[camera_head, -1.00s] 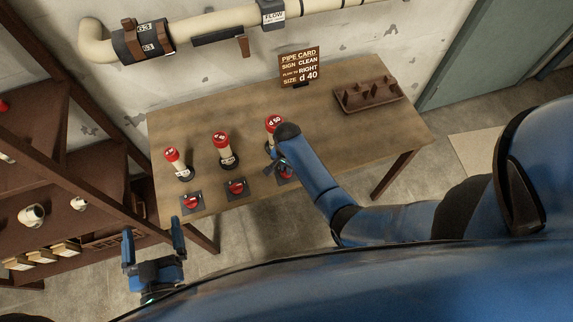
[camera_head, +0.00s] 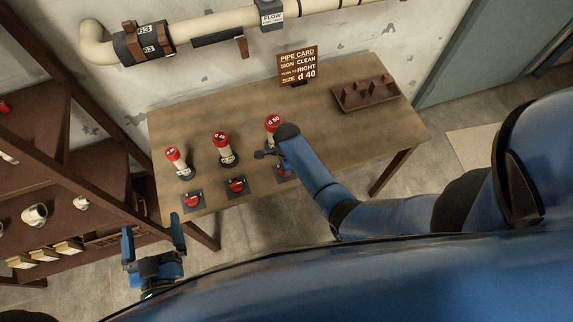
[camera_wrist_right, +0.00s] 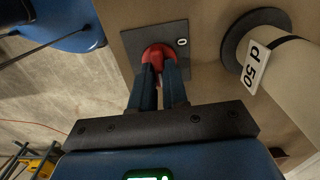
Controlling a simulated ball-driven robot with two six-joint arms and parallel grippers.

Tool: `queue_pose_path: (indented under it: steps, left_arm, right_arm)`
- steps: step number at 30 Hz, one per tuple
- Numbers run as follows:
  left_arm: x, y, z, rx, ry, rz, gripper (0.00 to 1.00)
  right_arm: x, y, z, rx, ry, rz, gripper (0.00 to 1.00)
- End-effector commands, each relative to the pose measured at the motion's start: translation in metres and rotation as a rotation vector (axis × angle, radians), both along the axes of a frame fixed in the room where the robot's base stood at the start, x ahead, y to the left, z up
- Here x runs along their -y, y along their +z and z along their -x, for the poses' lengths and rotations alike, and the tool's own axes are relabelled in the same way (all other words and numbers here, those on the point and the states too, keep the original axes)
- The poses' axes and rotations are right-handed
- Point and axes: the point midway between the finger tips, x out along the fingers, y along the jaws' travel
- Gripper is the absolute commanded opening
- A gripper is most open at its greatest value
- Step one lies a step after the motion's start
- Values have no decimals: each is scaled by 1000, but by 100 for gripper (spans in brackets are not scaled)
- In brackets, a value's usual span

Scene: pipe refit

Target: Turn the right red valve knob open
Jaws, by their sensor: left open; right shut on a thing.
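The right red valve knob (camera_wrist_right: 157,57) sits on a dark square plate (camera_wrist_right: 178,41) at the table's front edge, in front of the d 50 pipe post (camera_head: 274,124). My right gripper (camera_wrist_right: 158,70) is shut on this knob in the right wrist view. My left gripper (camera_head: 152,232) is open and empty, off the table's front left corner. The middle red knob (camera_head: 236,185) and the left red knob (camera_head: 192,201) stand clear of both grippers.
Two more red-capped posts, the left one (camera_head: 177,160) and the middle one (camera_head: 223,148), stand on the wooden table (camera_head: 330,130). A pipe card sign (camera_head: 298,66) and a brown rack (camera_head: 365,93) are behind. A shelf (camera_head: 60,180) stands at left.

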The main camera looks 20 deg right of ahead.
Motion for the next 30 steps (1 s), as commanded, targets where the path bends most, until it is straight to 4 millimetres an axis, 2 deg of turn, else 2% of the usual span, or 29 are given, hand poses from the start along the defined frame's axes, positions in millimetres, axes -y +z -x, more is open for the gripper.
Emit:
queue_pose_path:
  steps: [16, 17, 21, 30]
  left_arm:
    - [0, 1, 0, 0, 0, 0, 100]
    - [0, 1, 0, 0, 0, 0, 100]
    - [0, 1, 0, 0, 0, 0, 100]
    - [0, 1, 0, 0, 0, 0, 100]
  right_arm:
    - [0, 0, 0, 1, -28, 1, 0]
    - [0, 0, 0, 1, -28, 1, 17]
    - [0, 0, 0, 1, -27, 1, 38]
    - [0, 0, 0, 1, -26, 0, 39]
